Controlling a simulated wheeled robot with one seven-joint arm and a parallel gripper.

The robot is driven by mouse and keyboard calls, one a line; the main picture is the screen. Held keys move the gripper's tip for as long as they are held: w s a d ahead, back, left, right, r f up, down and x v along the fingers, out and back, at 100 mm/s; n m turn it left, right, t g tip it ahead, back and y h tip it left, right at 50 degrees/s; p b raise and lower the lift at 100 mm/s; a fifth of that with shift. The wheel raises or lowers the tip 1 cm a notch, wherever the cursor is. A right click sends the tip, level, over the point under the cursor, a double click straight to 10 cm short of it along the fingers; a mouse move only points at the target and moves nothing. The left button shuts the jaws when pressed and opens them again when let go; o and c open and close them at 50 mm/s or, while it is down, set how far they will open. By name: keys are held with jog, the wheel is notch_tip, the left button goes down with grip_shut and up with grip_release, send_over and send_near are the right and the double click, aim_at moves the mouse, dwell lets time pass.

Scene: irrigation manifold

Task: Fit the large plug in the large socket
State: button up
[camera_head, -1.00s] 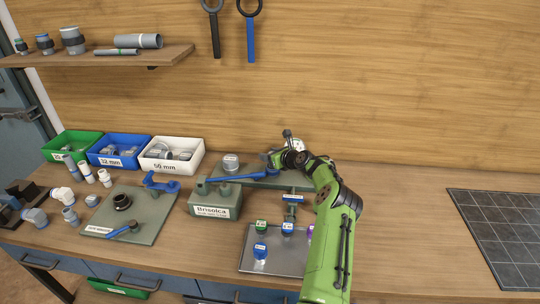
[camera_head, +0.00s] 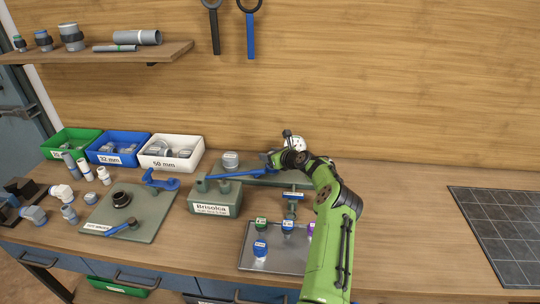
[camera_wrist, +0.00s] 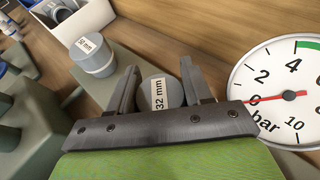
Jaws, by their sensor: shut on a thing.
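My gripper (camera_wrist: 160,80) is shut on a grey round plug (camera_wrist: 158,93) with a white "32 mm" label, which sits between its two fingers in the wrist view. In the head view my gripper (camera_head: 278,160) is over the back green-grey plate (camera_head: 258,180), and the held plug is hidden there. A second grey cylinder (camera_wrist: 92,60) with a "mm" label stands on that plate to the left in the wrist view, and also shows in the head view (camera_head: 231,160). I cannot tell whether the held plug is seated in a socket.
A pressure gauge (camera_wrist: 285,90) stands close right of my gripper. A Brisolca block (camera_head: 215,200) and a metal tray (camera_head: 285,262) with several coloured-top pieces stand in front. Bins, including a white one (camera_head: 172,162), line the back left.

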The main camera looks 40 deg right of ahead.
jog(key=shift+f+b, duration=0.55)
jog(key=shift+f, duration=0.35)
dwell(0.6)
jog(key=o, duration=1.5)
jog(key=shift+r, duration=0.1)
jog(key=shift+o, duration=0.2)
jog(key=shift+r, duration=0.15)
jog(key=shift+d+r+p, duration=0.15)
jog(key=shift+r+p, duration=1.05)
jog(key=shift+r, duration=0.55)
jog(key=shift+r+p, duration=1.15)
jog(key=shift+r, duration=0.5)
jog(key=shift+f, duration=0.1)
